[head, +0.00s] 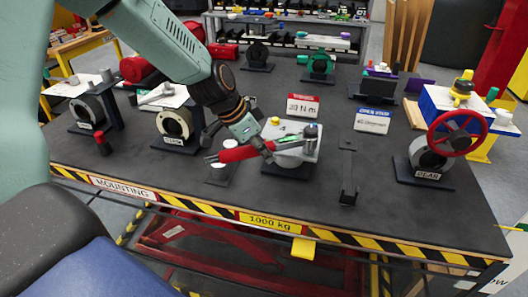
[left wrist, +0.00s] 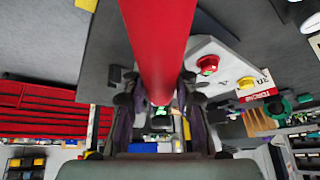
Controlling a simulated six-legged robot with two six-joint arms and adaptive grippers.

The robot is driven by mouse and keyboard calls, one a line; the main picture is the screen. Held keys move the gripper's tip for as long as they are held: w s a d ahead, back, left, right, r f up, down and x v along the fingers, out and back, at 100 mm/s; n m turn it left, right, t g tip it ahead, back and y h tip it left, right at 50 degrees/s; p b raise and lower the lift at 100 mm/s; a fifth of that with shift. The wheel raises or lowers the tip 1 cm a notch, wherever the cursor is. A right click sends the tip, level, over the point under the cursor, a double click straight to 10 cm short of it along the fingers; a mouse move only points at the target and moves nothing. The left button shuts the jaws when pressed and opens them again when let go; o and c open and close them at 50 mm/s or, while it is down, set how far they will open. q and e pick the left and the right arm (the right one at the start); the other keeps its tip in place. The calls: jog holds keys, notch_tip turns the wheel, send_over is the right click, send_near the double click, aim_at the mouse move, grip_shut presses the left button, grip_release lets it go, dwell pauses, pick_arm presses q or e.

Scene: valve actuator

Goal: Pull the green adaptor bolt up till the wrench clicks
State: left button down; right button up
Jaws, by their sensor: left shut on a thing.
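My left gripper (head: 264,148) is shut on the red handle of the wrench (head: 235,154), near the middle of the table's front half. In the left wrist view the red wrench handle (left wrist: 160,40) runs between the two fingers (left wrist: 160,100). The wrench lies roughly level, pointing right across a pale grey torque block (head: 309,152). A dark green upright piece (head: 311,130), probably the adaptor bolt, stands at the block's right end. I cannot tell how the wrench head sits on it. My right gripper is not in view.
A small stand (head: 222,172) lies left of the block and a black bracket (head: 348,175) stands to its right. A red handwheel valve (head: 457,133) is at the far right. A ring fixture (head: 175,124) is left. A red-and-white sign (head: 290,105) stands behind.

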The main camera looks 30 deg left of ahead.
pick_arm(q)
jog(key=shift+w+a+m+h+b, duration=0.3)
jog(key=shift+w+a+m+b, duration=0.35)
jog(key=shift+b, duration=0.85)
jog(key=shift+w+a+m+g+h+b, duration=0.3)
jog(key=shift+w+a+m+g+b, duration=0.6)
jog(key=shift+b, duration=1.05)
jog(key=shift+d+m, duration=0.2)
jog(key=shift+m, duration=0.05)
jog(key=shift+w+a+r+b, duration=0.1)
jog(key=shift+b, duration=0.2)
jog(key=shift+w+r, duration=0.1)
jog(key=shift+r, duration=0.05)
